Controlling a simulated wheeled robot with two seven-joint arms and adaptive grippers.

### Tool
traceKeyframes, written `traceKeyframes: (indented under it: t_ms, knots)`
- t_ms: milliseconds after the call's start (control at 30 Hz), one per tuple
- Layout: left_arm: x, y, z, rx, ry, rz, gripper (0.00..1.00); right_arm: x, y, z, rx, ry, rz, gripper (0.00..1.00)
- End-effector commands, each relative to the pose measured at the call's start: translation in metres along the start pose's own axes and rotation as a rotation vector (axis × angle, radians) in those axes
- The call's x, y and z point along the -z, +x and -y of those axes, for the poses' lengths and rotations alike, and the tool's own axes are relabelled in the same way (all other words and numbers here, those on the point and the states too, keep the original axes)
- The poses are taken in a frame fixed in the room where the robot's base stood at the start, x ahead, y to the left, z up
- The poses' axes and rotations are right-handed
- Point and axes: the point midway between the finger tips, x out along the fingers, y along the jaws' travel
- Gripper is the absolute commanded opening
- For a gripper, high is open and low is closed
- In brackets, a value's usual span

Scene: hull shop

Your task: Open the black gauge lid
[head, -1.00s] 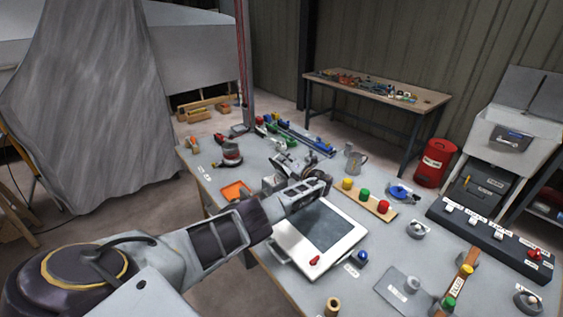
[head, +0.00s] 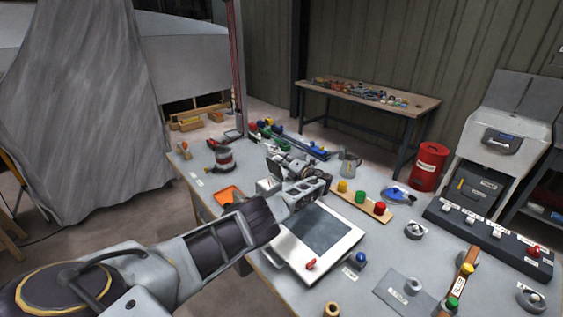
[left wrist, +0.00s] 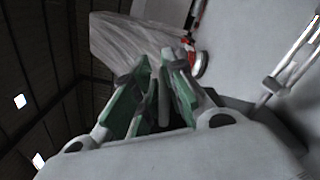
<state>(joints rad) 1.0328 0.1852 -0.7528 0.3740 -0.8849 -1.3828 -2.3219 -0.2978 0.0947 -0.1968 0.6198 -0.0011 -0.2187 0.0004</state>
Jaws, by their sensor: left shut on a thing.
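The black gauge lid (head: 274,170) shows in the head view as a dark panel standing tilted up at the back of a small light gauge box (head: 266,186). My left gripper (head: 286,166) is beside the lid, its wrist bent back toward the box. In the left wrist view the green-padded fingers (left wrist: 160,92) are shut on a thin dark edge between them, which appears to be the lid's. My left arm hides part of the box and the bench around it. My right gripper is not in view.
A white framed panel with a red handle (head: 318,240) lies just in front of my arm. An orange tray (head: 229,194) is to the left and a grey jug (head: 350,163) to the right. A board with coloured knobs (head: 360,198) stands right of the gripper.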

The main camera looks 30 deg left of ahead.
Motion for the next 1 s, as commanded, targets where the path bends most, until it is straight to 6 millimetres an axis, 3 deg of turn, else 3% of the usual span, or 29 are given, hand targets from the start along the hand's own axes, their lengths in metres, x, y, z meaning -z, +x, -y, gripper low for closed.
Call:
traceKeyframes:
  t_ms: [33,300,333,467,1000]
  knots:
    - [-0.001,-0.007,0.008,0.019,-0.004,0.008,0.00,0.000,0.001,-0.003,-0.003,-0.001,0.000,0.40]
    - [0.000,-0.007,0.008,0.019,-0.004,0.007,0.00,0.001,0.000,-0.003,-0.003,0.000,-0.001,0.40]
    - [0.000,-0.007,0.008,0.019,-0.004,0.007,0.16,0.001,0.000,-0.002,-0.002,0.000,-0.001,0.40]
    - [0.000,-0.007,0.008,0.018,-0.002,0.007,0.31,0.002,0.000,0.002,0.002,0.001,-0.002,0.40]
    - [0.000,-0.003,0.003,0.007,0.000,0.003,0.31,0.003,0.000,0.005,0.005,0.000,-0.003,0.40]
